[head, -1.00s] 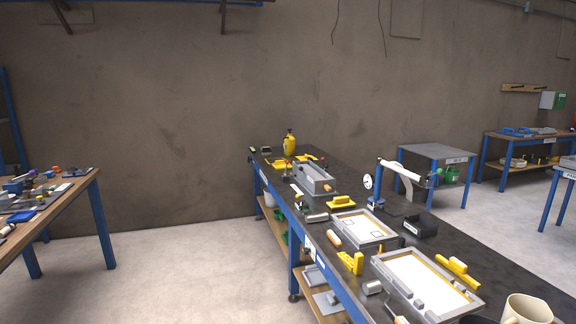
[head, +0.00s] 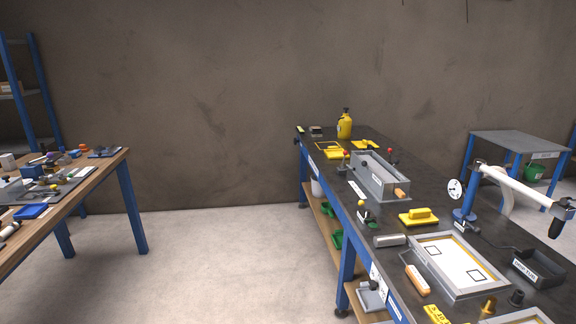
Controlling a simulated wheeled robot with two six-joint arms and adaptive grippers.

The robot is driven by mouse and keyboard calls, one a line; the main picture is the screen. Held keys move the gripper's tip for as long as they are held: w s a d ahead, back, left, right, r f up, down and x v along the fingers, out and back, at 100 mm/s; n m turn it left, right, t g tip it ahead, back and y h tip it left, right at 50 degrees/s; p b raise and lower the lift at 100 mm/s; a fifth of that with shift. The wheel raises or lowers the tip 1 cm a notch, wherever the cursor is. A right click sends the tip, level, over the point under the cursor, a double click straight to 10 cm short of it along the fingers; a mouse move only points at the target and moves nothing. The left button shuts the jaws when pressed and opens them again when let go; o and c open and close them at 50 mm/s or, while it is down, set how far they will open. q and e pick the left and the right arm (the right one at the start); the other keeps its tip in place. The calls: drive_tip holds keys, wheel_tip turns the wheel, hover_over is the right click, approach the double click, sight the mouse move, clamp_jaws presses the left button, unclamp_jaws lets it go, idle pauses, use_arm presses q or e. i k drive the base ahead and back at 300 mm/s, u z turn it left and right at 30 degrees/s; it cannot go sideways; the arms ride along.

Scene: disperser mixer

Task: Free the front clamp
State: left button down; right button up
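A grey open-topped box (head: 380,180) stands on the dark bench. A small clamp-like fixture with a red knob (head: 346,156) stands at its left end, and another red knob (head: 391,155) shows behind the box. A small fixture with a yellow knob and green part (head: 365,214) stands nearer, in front of the box. I cannot tell which of these is the front clamp, or whether any is locked. Neither of my grippers is in view.
A cluttered wooden table (head: 105,172) stands left. The floor (head: 210,260) between them is clear.

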sight(344, 152)
drive_tip(key=i, duration=3.05)
drive_tip(key=z, duration=2.9)
drive_tip(key=i, duration=0.3)
drive_tip(key=u, duration=0.6)
